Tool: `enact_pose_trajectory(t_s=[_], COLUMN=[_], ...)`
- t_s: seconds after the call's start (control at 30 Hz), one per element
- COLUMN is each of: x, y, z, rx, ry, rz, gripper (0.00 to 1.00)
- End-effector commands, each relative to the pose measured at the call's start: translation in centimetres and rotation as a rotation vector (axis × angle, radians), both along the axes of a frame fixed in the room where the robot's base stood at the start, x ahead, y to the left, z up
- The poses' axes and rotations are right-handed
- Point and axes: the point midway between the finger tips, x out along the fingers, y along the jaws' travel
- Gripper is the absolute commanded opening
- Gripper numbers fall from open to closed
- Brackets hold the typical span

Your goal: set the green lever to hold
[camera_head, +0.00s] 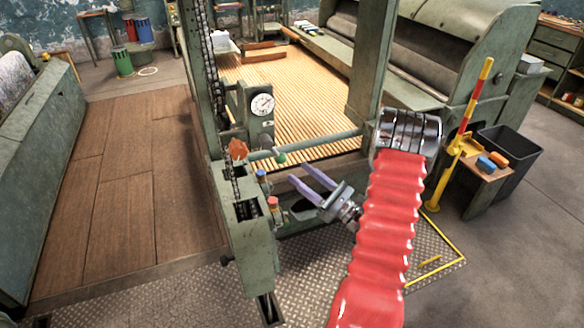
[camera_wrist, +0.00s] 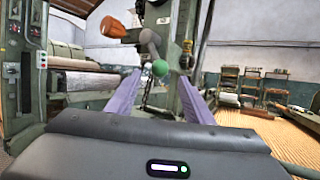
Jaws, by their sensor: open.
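The green lever's round knob (camera_head: 280,158) shows in the head view beside the grey-green machine post, just past my gripper's fingertips. In the wrist view the green knob (camera_wrist: 160,67) appears between the finger ends, on a short stem. My gripper (camera_head: 300,173) has two lavender fingers, spread apart and empty, pointing toward the knob. In the wrist view the open gripper (camera_wrist: 160,78) frames it; I cannot tell any contact. No hold mark is readable, so the lever's setting cannot be told.
An orange handle (camera_head: 238,148) stands left of the green knob. A blue-topped knob (camera_head: 261,174) and a red-topped knob (camera_head: 273,202) are on the machine nearby. A round dial (camera_head: 262,104) sits above. A horizontal bar (camera_head: 318,143) runs behind the gripper.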

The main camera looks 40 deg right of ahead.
Motion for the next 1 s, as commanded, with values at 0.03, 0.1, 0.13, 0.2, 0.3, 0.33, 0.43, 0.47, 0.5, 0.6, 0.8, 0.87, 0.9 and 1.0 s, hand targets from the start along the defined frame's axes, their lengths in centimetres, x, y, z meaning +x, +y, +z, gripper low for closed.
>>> enact_pose_trajectory(t_s=[0.03, 0.1, 0.13, 0.2, 0.3, 0.33, 0.43, 0.47, 0.5, 0.6, 0.8, 0.87, 0.9, 1.0], x=[-0.8, -1.8, -2.2, -3.0, -3.9, -4.1, -4.4, -4.5, -4.5, -4.5, -4.4, -4.2, -4.0, -3.3], y=[-0.3, -0.6, -0.7, -0.9, -1.1, -1.1, -1.2, -1.2, -1.2, -1.2, -1.1, -0.8, -0.4, 1.3], z=[-0.3, -0.8, -0.9, -1.2, -1.5, -1.5, -1.7, -1.7, -1.7, -1.7, -1.6, -1.4, -1.2, -0.3], rx=[0.001, 0.002, 0.002, 0.002, -0.001, -0.001, -0.001, 0.0, 0.0, 0.0, -0.003, -0.01, -0.018, -0.052], ry=[0.001, 0.002, 0.002, 0.0, 0.0, 0.0, -0.001, -0.001, -0.001, -0.001, 0.0, 0.002, 0.005, 0.016], rz=[-0.003, -0.002, -0.002, -0.002, -0.001, 0.0, 0.001, 0.001, 0.001, 0.001, 0.005, 0.016, 0.029, 0.081], gripper=[0.47, 0.47, 0.47, 0.47, 0.47, 0.47, 0.47, 0.47, 0.47, 0.47, 0.4, 0.36, 0.33, 0.26])
